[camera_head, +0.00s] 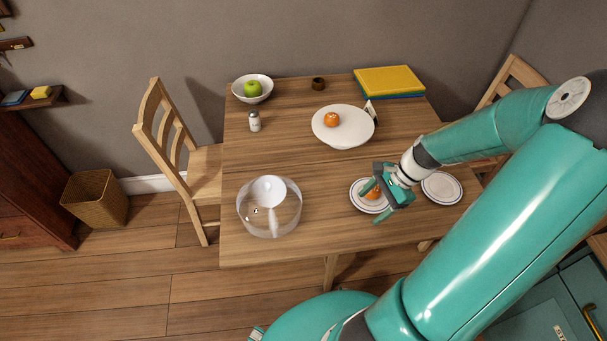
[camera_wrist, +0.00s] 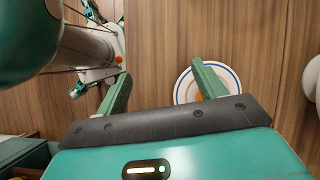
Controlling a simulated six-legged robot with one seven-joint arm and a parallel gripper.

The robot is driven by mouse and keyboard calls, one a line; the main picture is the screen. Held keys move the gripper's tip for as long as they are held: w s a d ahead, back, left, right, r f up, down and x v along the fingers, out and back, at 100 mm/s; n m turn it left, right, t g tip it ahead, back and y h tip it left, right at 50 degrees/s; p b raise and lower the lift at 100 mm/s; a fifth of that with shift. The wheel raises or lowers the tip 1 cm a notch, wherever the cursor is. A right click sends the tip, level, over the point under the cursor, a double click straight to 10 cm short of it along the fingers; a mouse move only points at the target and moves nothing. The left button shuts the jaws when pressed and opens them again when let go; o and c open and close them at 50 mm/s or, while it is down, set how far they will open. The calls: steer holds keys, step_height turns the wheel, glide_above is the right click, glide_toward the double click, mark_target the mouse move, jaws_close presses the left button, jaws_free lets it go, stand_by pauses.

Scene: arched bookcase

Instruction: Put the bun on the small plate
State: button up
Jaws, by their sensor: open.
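A small white plate with a dark rim line (camera_head: 357,206) lies near the front right of the table. An orange-brown round item, apparently the bun (camera_head: 373,193), sits on it, partly hidden by my gripper (camera_head: 373,203). In the wrist view the plate (camera_wrist: 181,91) has a blue ring, and the bun (camera_wrist: 198,97) shows beside and behind the right finger. My gripper (camera_wrist: 160,75) is open, with nothing seen held between its fingers. A second small plate (camera_head: 441,188), empty, lies to the right.
A large white plate (camera_head: 355,140) holds an orange (camera_head: 332,119). A bowl (camera_head: 265,90) with a green apple, a shaker (camera_head: 254,122), books (camera_head: 389,80) and a dark cup (camera_head: 318,84) stand behind. A clear round container (camera_head: 270,225) is front left. The table's middle is clear.

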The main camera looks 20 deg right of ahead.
steer(key=s+a+r+n+t+h, duration=0.1)
steer(key=a+r+n+t+h, duration=0.1)
steer(key=a+r+n, duration=0.7)
steer(key=s+a+r+n+t+h, duration=0.2)
steer(key=a+r+n+h, duration=0.1)
steer(key=a+r+n, duration=0.6)
steer(key=a+r, duration=0.4)
steer(key=r, duration=0.4)
steer(key=shift+s+n+h, duration=0.3)
steer(key=shift+n, duration=0.1)
steer(key=shift+d+r, duration=0.1)
steer(key=shift+d, duration=0.05)
